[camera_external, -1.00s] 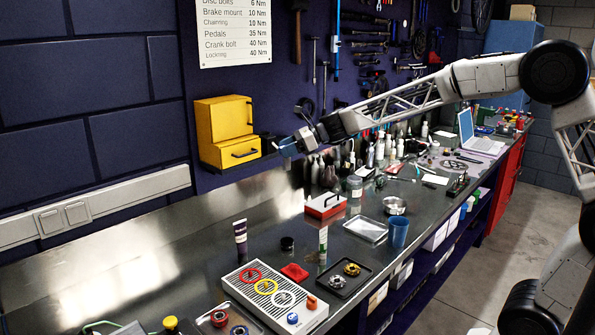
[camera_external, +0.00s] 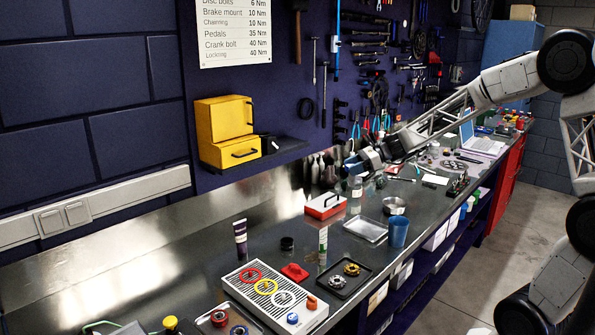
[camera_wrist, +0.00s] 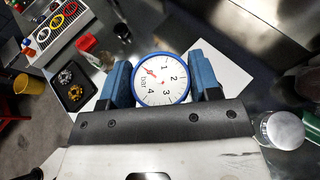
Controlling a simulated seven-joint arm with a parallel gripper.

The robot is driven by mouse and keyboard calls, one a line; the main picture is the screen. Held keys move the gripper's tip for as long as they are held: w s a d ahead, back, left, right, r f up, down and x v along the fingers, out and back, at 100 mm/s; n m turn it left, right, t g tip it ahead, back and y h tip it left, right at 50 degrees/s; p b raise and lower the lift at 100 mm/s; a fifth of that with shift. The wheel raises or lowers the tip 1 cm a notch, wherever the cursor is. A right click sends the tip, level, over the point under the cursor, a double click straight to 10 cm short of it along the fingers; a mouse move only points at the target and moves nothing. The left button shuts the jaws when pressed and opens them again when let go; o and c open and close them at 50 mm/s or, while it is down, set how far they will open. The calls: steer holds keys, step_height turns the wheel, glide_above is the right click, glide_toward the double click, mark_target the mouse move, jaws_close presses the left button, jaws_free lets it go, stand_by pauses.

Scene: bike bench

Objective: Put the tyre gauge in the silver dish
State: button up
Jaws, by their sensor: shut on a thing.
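The tyre gauge (camera_wrist: 162,78) has a round white dial with a blue rim, marked "bar". My gripper (camera_wrist: 163,82) is shut on it, with a blue finger on either side of the dial. In the external view my gripper (camera_external: 356,166) is above the back of the bench, behind and right of the red box; the gauge is too small to make out there. I cannot make the dish out in the wrist view.
A clear jar (camera_external: 355,187) stands below my gripper, beside the red box (camera_external: 325,205). Several bottles and tools crowd the back.

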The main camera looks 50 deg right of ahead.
steer(key=s+d+f, duration=0.2)
steer(key=s+d, duration=0.2)
steer(key=s, duration=0.4)
steer(key=s+d+f, duration=0.3)
steer(key=s+d, duration=0.1)
steer(key=s, duration=0.3)
steer(key=s+d+f+m+t, duration=0.1)
steer(key=s+d+f, duration=0.2)
steer(key=s, duration=0.5)
steer(key=shift+s+d+f+h, duration=0.15)
steer(key=shift+s+d+h, duration=0.15)
steer(key=shift+d, duration=0.2)
steer(key=w+d, duration=0.3)
steer(key=w, duration=0.4)
steer(key=w+d+f, duration=0.1)
steer(key=w+d, duration=0.2)
steer(key=w, duration=0.4)
steer(key=shift+w+d+f, duration=0.2)
steer(key=shift+w, duration=0.15)
steer(key=shift+f, duration=0.1)
steer(key=shift+f, duration=1.7)
steer(key=shift+f, duration=0.1)
